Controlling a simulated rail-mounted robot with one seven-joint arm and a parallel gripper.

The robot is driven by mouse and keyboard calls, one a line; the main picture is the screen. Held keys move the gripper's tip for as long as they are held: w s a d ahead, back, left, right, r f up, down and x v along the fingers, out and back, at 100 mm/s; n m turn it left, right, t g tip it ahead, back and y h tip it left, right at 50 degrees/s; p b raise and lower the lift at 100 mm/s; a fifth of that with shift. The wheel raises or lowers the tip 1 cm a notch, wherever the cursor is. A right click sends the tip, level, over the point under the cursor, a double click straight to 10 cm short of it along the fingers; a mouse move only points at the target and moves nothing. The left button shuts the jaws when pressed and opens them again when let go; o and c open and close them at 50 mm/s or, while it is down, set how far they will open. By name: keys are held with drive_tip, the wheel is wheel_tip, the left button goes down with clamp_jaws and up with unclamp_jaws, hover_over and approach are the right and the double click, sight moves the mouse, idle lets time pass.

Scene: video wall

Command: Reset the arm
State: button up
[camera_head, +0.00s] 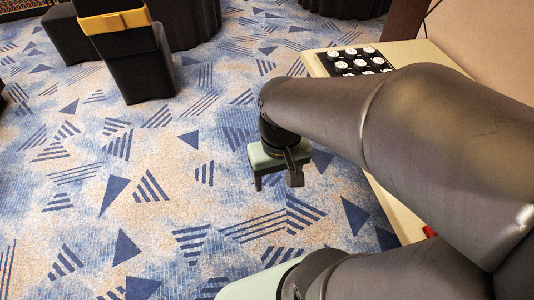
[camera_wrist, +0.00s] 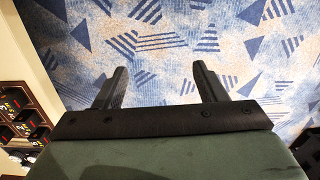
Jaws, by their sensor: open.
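My gripper (camera_head: 278,180) shows near the middle of the head view, beyond the bend of my arm. It hangs over the patterned carpet, to the left of the cream table. In the wrist view, the two dark fingers of my gripper (camera_wrist: 160,82) stand wide apart with only carpet between them. The gripper is open and holds nothing. My arm covers much of the right side of the head view and hides part of the table.
A cream table (camera_head: 398,212) runs along the right, bearing a dark tray (camera_head: 334,66) with several white round items. A dark compartmented rack (camera_wrist: 22,112) shows at the wrist view's left. A black bin with a yellow rim (camera_head: 138,70) stands upper left.

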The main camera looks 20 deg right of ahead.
drive_tip(key=shift+s+a+f+n, duration=0.2)
drive_tip(key=shift+s+a+n, duration=0.2)
drive_tip(key=shift+s, duration=0.2)
wheel_tip(320, 180, up, 4)
drive_tip(key=p, duration=0.3)
drive_tip(key=shift+a+f, duration=0.15)
drive_tip(key=shift+f, duration=0.05)
